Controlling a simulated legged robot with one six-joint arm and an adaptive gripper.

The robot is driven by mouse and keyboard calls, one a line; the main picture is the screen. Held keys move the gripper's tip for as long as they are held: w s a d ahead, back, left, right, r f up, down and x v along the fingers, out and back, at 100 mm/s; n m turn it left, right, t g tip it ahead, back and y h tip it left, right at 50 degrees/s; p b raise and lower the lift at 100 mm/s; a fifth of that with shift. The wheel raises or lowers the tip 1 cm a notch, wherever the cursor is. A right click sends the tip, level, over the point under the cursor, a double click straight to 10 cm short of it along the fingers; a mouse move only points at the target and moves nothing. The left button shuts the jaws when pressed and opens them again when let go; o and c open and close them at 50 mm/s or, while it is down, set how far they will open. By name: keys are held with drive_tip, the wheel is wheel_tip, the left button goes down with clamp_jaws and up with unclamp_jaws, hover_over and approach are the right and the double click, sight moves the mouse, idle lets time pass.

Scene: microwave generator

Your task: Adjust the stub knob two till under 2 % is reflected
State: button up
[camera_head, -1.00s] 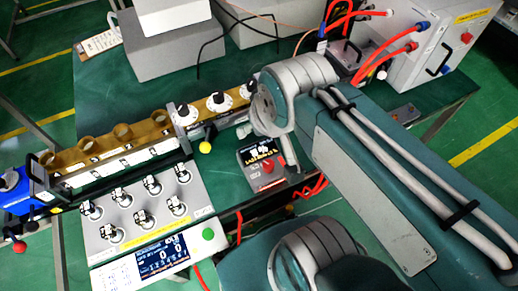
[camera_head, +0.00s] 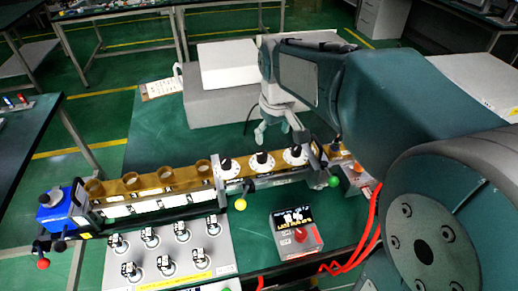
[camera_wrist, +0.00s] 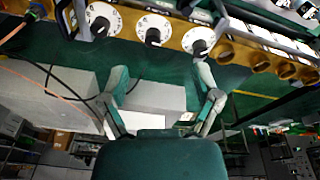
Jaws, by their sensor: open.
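Three white round dials with black knobs sit in a row on a brass-coloured waveguide; the middle one is stub knob two (camera_head: 262,161), and it also shows in the wrist view (camera_wrist: 153,31). The outer knobs are the left one (camera_head: 228,167) and the right one (camera_head: 295,155). My gripper (camera_head: 278,133) hangs just behind the row in the head view, apart from the knobs. In the wrist view its fingers (camera_wrist: 163,78) are spread and empty, with the middle knob beyond the gap. A meter box (camera_head: 298,234) shows a percent reading too small to read surely.
A grey panel (camera_head: 216,256) with several clamped knobs lies front left. A blue block (camera_head: 60,211) ends the waveguide. Yellow (camera_head: 240,204) and green (camera_head: 334,181) balls stand near the row.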

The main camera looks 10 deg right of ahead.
drive_tip(key=n+g, duration=0.2)
hover_over(262, 154)
wheel_tip(262, 154, down, 7)
drive_tip(key=shift+w+r, duration=0.15)
drive_tip(key=shift+r, duration=0.05)
wheel_tip(262, 154, down, 11)
drive_tip(key=shift+r, duration=0.1)
clamp_jaws()
